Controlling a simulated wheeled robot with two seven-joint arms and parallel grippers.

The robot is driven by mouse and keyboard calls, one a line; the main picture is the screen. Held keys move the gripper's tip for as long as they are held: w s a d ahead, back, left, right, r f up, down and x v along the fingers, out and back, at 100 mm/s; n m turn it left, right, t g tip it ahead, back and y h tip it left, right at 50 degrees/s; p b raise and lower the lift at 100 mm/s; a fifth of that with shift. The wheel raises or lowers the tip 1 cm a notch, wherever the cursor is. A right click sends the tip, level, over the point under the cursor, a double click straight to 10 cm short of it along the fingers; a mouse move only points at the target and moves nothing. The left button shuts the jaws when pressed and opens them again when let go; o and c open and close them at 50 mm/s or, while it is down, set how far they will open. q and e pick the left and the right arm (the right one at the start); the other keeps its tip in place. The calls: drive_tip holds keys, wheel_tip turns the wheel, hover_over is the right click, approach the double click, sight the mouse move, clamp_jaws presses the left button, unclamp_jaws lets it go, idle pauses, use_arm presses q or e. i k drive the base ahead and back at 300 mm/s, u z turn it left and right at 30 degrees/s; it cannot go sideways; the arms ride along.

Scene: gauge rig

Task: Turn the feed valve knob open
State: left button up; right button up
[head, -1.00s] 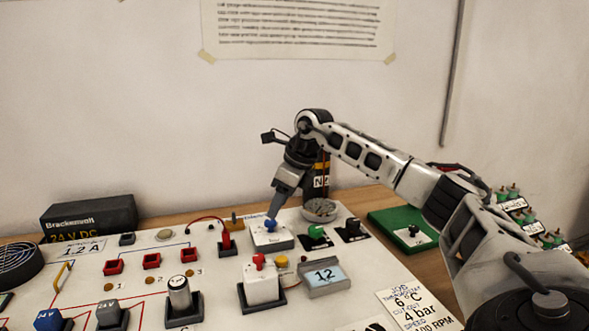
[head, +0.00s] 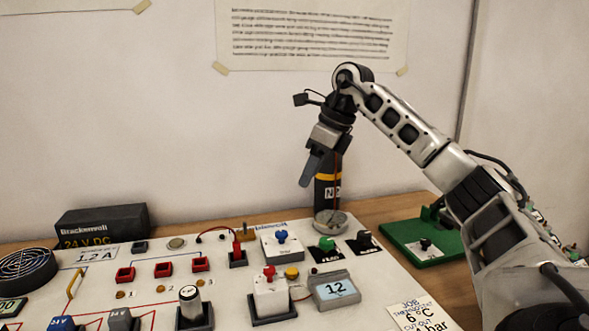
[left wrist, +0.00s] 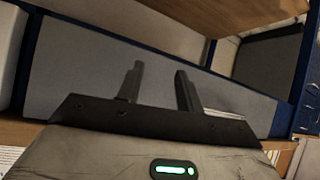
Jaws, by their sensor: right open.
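Three knobs stand on the panel's back right: a blue knob (head: 281,237) on a grey box, a green knob (head: 327,243) and a black knob (head: 364,237). The small labels by the green and black knobs are too blurred to read surely, so I cannot tell which is the feed valve knob. My right gripper (head: 306,182) is open and empty in the air above and behind the blue knob, touching nothing. My left gripper (left wrist: 158,70) is open and empty in the left wrist view, its two fingers apart, and is not in the head view.
A green board (head: 424,246) lies at right.

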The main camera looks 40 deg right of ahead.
sight(326, 244)
drive_tip(key=k, duration=1.5)
